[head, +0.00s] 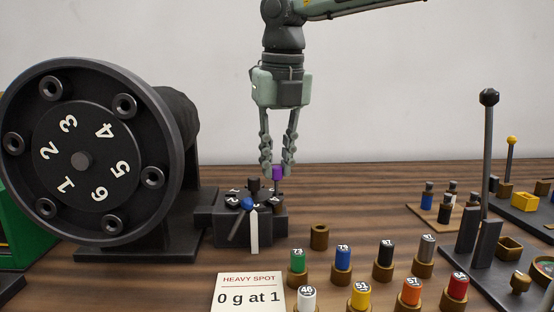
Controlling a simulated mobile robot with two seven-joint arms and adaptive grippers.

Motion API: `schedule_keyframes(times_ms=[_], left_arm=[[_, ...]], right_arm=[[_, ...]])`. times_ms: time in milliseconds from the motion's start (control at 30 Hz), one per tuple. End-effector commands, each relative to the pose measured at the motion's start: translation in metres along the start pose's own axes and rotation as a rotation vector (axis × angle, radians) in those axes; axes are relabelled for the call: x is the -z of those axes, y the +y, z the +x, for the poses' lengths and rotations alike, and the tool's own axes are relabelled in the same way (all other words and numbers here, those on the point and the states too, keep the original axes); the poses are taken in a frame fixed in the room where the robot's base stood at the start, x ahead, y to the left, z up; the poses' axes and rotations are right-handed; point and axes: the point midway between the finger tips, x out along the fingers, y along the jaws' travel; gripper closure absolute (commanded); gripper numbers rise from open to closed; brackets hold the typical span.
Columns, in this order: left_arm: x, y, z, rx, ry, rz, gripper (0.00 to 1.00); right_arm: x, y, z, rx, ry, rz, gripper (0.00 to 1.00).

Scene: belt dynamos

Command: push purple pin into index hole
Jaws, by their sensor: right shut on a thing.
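The purple pin (277,173) stands upright above the dark index block (230,229), right of a short black post. My right gripper (278,168) comes down from above with its fingertips closed on the top of the purple pin. The pin's lower end seems to be at the small dial on the block, but I cannot tell how deep it sits in the index hole. The dial has a blue knob (248,203) and a white pointer below it. My left gripper is not in view.
A large black numbered wheel (85,160) stands at the left. Several coloured numbered cylinders in brown cups stand front right. A white card (248,296) reads "HEAVY SPOT 0 g at 1". A tall black lever (488,160) rises at the right.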

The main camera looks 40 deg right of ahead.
Motion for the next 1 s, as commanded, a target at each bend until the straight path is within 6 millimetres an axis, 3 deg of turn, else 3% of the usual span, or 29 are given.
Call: schedule_keyframes(times_ms=[967, 1000], left_arm=[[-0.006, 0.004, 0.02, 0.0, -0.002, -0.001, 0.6], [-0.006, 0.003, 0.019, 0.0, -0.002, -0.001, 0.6]], right_arm=[[0.005, 0.0, 0.025, 0.0, 0.0, 0.0, 1.0], [0.005, 0.0, 0.025, 0.0, -0.001, 0.0, 0.8]])
